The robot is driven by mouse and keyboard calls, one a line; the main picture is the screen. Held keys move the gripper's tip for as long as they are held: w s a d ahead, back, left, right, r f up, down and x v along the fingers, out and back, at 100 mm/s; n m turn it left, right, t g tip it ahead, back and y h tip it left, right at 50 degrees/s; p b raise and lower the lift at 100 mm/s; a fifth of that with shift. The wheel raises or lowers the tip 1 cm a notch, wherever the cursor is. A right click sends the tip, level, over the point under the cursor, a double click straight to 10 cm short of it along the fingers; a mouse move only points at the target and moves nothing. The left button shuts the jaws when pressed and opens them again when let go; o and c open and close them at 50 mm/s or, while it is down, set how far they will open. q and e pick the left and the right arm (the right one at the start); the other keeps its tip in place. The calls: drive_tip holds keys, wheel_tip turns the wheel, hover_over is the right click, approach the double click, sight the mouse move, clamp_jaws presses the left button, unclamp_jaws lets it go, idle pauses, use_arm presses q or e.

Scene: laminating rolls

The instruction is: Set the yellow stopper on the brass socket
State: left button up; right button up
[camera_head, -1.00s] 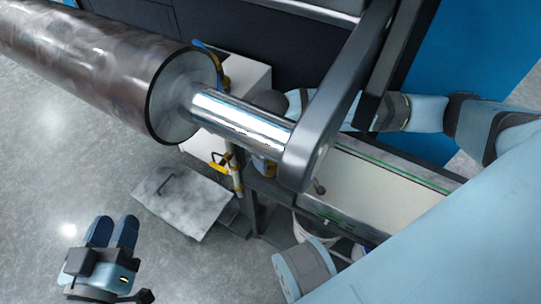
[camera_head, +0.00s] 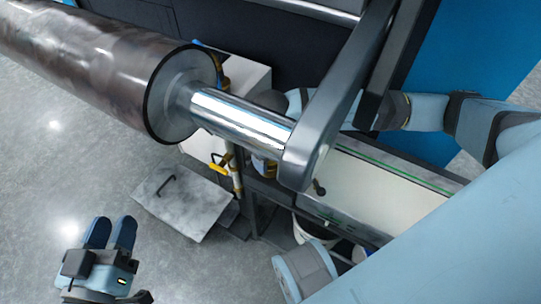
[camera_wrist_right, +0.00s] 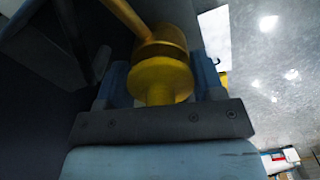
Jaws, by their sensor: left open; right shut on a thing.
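In the right wrist view a yellow stopper (camera_wrist_right: 160,80), a round stepped knob, sits between the fingers of my right gripper (camera_wrist_right: 160,88), which is shut on it. A yellow rod (camera_wrist_right: 122,15) passes just beyond it; whether they touch cannot be told. In the head view the right gripper is mostly hidden behind the big roll's shaft; blue finger parts show near the roll's end. The brass socket cannot be made out with certainty; a brass-coloured upright pipe (camera_head: 237,172) stands below the shaft. My left gripper (camera_head: 110,232) is open and empty over the floor.
A large brown roll (camera_head: 100,60) with a shiny shaft (camera_head: 240,120) and a dark grey bracket (camera_head: 325,125) block much of the head view. A yellow handle (camera_head: 218,165) is beside the pipe. A grey plate (camera_head: 185,203) lies low. Floor at left is clear.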

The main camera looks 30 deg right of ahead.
drive_tip(key=o, duration=0.6)
drive_tip(key=shift+o, duration=0.2)
drive_tip(key=shift+r+p, duration=1.1)
drive_tip(key=shift+r, duration=1.05)
drive_tip(key=shift+r+p, duration=1.55)
drive_tip(key=shift+r, duration=1.85)
